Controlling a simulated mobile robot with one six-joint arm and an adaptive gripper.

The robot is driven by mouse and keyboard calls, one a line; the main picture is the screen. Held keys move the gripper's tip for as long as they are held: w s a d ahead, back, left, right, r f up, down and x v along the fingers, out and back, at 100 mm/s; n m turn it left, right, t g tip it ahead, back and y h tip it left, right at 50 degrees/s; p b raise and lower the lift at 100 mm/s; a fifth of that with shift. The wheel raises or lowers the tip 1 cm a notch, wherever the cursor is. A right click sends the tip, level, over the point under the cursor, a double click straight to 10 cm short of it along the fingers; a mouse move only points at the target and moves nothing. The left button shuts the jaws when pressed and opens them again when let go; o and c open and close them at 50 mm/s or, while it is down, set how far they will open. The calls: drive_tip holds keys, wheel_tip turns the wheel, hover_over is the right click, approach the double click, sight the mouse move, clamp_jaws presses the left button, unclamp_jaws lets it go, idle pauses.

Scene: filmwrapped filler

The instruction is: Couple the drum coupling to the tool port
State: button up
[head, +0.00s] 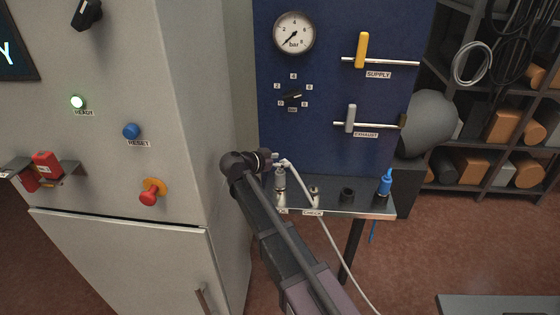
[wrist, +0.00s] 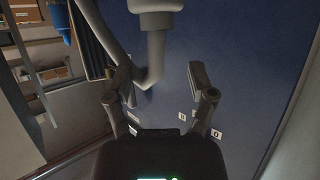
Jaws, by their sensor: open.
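A grey coupling (head: 280,181) stands upright at the left end of the metal shelf, with a pale hose (head: 325,235) bending from its top and hanging over the front. I take it for the drum coupling. My gripper (head: 279,160) is at the hose bend above it, partly hidden by my wrist. In the wrist view my gripper (wrist: 163,88) is open, its fingers apart on either side of the grey hose bend (wrist: 150,78); the coupling body (wrist: 155,6) is at the top edge. No fitting is legibly marked tool port.
On the shelf (head: 372,211) are a small fitting (head: 314,191) marked CHECK, a black socket (head: 347,195) and a blue coupling (head: 385,184). Behind is the blue panel (head: 330,140) with supply and exhaust handles. A grey cabinet (head: 120,175) stands close on the left.

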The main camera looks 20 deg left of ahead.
wheel_tip(320, 180, up, 6)
drive_tip(key=p, duration=0.5)
idle(0.6)
drive_tip(key=s+d+f+n+g, duration=0.15)
drive_tip(key=d+f+g, duration=0.25)
drive_tip(key=d, duration=0.9)
drive_tip(key=s+d+f+n+g, duration=0.1)
drive_tip(key=s+d+f+g, duration=0.2)
drive_tip(key=d, duration=1.1)
drive_tip(key=s+d+f+n+g+y, duration=0.2)
drive_tip(key=s+d+y, duration=0.1)
drive_tip(key=s+d, duration=0.3)
drive_tip(key=s+d+f+n+g+y, duration=0.1)
drive_tip(key=s+d+y, duration=0.3)
drive_tip(key=d, duration=0.6)
drive_tip(key=shift+s+d+f+n+g, duration=0.15)
drive_tip(key=shift+s+f+n+g, duration=0.2)
drive_tip(key=shift+s+f+g, duration=0.6)
drive_tip(key=shift+s+r, duration=0.1)
drive_tip(key=shift+r, duration=0.1)
